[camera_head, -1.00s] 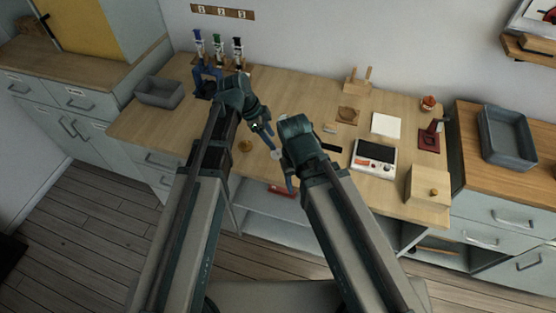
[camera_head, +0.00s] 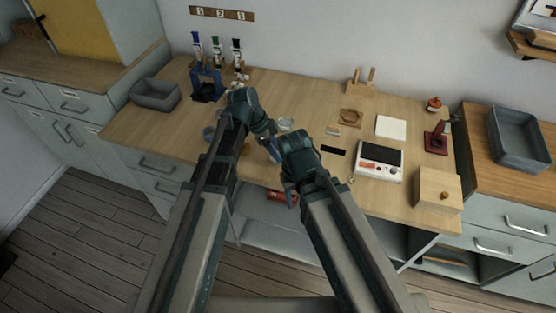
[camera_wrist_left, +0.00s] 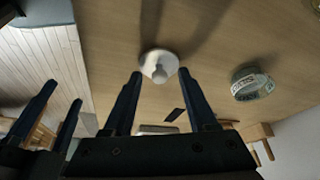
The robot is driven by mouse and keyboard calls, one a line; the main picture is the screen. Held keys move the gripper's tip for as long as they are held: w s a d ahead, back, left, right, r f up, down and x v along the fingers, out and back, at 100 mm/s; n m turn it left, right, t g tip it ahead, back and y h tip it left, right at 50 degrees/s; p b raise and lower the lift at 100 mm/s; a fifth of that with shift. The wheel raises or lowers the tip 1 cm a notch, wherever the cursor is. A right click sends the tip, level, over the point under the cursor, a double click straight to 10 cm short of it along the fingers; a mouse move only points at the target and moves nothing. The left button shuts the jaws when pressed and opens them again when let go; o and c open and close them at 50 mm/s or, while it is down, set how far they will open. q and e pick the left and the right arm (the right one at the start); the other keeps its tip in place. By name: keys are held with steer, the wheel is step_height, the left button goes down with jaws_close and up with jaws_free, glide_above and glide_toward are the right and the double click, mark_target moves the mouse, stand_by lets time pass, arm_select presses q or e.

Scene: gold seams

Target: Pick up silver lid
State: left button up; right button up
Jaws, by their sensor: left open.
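The silver lid (camera_wrist_left: 158,66), a pale round disc with a knob on top, lies on the wooden counter in the left wrist view. My left gripper (camera_wrist_left: 160,75) is open, with its fingertips on either side of the lid's knob in that view; contact cannot be told. In the head view the left gripper (camera_head: 274,152) is low over the counter's middle, and the lid is hidden by my arms. My right gripper (camera_head: 291,194) is near the counter's front edge. Its two fingers (camera_wrist_left: 64,91) show apart at the left of the wrist view.
A scale (camera_head: 378,160), a wooden box (camera_head: 438,190) and a white tile (camera_head: 391,126) are to the right. A blue stand (camera_head: 207,85) and grey bin (camera_head: 155,94) are at the left.

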arm_select(q)
steer(key=shift+r, duration=0.1)
jaws_close()
steer(key=shift+r, duration=0.1)
arm_select(e)
steer(key=shift+r, duration=0.2)
arm_select(q)
step_height(320, 180, up, 10)
steer(key=p, duration=1)
arm_select(e)
step_height(320, 180, up, 10)
arm_select(q)
steer(key=shift+w, duration=0.1)
arm_select(e)
steer(key=shift+w+f, duration=0.1)
